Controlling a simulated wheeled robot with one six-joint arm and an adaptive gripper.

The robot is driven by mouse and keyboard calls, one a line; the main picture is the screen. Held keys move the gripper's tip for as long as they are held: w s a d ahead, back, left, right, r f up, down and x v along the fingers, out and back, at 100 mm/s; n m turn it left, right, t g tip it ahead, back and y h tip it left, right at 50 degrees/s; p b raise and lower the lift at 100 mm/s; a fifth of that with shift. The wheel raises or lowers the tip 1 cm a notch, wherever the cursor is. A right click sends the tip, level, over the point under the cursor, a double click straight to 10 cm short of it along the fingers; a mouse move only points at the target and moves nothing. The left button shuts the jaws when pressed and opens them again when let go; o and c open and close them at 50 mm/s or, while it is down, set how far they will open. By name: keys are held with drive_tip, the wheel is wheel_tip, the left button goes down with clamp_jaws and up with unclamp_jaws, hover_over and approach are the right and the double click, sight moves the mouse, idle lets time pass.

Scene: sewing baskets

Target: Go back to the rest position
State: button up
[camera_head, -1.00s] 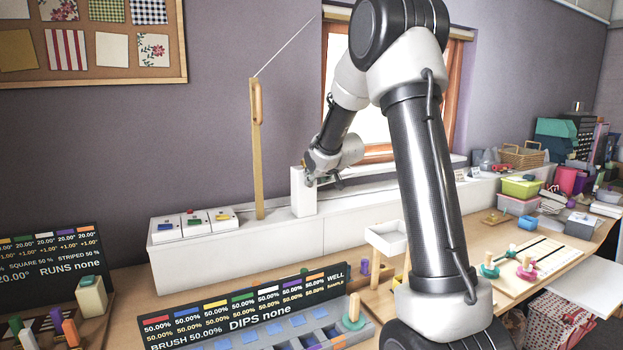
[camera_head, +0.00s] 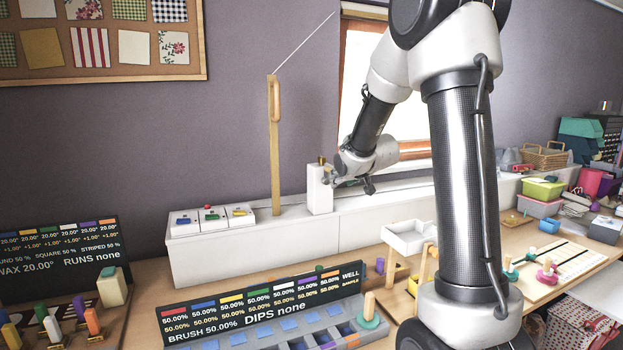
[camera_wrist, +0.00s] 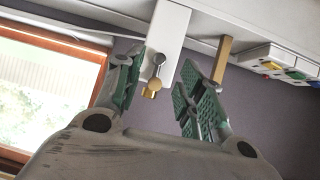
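My arm reaches forward in the head view. My gripper (camera_head: 340,182) is at the right side of a narrow white upright box (camera_head: 319,192) on the white ledge. In the wrist view my gripper (camera_wrist: 163,78) is open, its green-padded fingers apart with nothing held. A brass knob and a small metal part (camera_wrist: 153,87) on the white box (camera_wrist: 163,38) show in the gap between the fingers. The knob (camera_head: 321,160) also shows at the box's top in the head view. Whether a finger touches the box is unclear.
A wooden post (camera_head: 275,150) with a thin slanting rod stands left of the box. Small white boxes with coloured tops (camera_head: 212,217) sit farther left on the ledge (camera_head: 270,245). The DIPS panel (camera_head: 265,304), a white tray (camera_head: 408,238) and coloured pegs crowd the bench below.

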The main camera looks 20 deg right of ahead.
drive_tip(key=s+f+g, duration=0.4)
drive_tip(key=s, duration=0.4)
drive_tip(key=s+f+g, duration=0.3)
drive_tip(key=s, duration=0.5)
drive_tip(key=s+a+r, duration=0.2)
drive_tip(key=s+r, duration=0.1)
drive_tip(key=s, duration=0.5)
drive_tip(key=s+a+r, duration=0.3)
drive_tip(key=s, duration=0.5)
drive_tip(key=s+a+r, duration=0.3)
drive_tip(key=s, duration=0.4)
drive_tip(key=shift+s+a+r+g+y, duration=0.2)
drive_tip(key=shift+s+r+g+y, duration=0.1)
drive_tip(key=shift+s+y, duration=0.1)
